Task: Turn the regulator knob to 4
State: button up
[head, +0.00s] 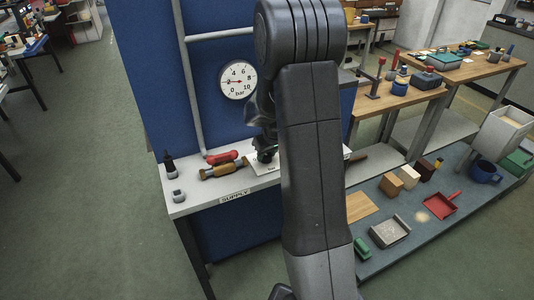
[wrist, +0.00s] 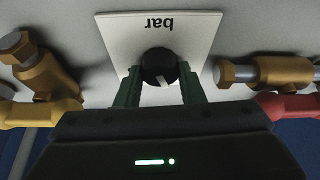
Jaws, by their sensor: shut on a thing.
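The black regulator knob (wrist: 158,62) stands on a white plate (wrist: 195,30) marked "bar", which reads upside down in the wrist view. A pale mark shows on the knob's lower side. My gripper (wrist: 159,72) has its green fingers on both sides of the knob and is shut on it. In the head view my gripper (head: 265,153) is at the supply bench (head: 205,200), and my arm hides the knob. The round gauge (head: 238,80) on the blue panel runs from 0 to 10 bar. Its red needle points left, near the 2; the exact reading is too small to tell.
Brass fittings (wrist: 285,70) and a red handle (wrist: 290,105) lie beside the plate, with a yellow handle (wrist: 35,112) on the other side. A grey pipe (head: 188,80) runs up the blue panel (head: 135,60). A low platform with blocks and a red dustpan (head: 440,205) stands right.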

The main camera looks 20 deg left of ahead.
jog(key=shift+a+m+t+h, duration=0.1)
jog(key=shift+m+t+h, duration=0.2)
jog(key=shift+m, duration=0.7)
jog(key=shift+f+m+t+b, duration=0.2)
jog(key=shift+m+t+b, duration=0.1)
jog(key=shift+m+b, duration=0.85)
jog(key=m+h+b, duration=0.1)
jog(key=m+b, duration=0.1)
jog(key=b, duration=0.2)
jog(key=shift+s+a+m+t, duration=0.1)
jog(key=shift+m+t, duration=0.15)
jog(key=shift+t, duration=0.05)
jog(key=shift+r+m+h+b, duration=0.15)
jog(key=shift+m+h+b, duration=0.25)
jog(key=shift+b, duration=0.2)
jog(key=shift+r, duration=0.1)
jog(key=o, duration=1)
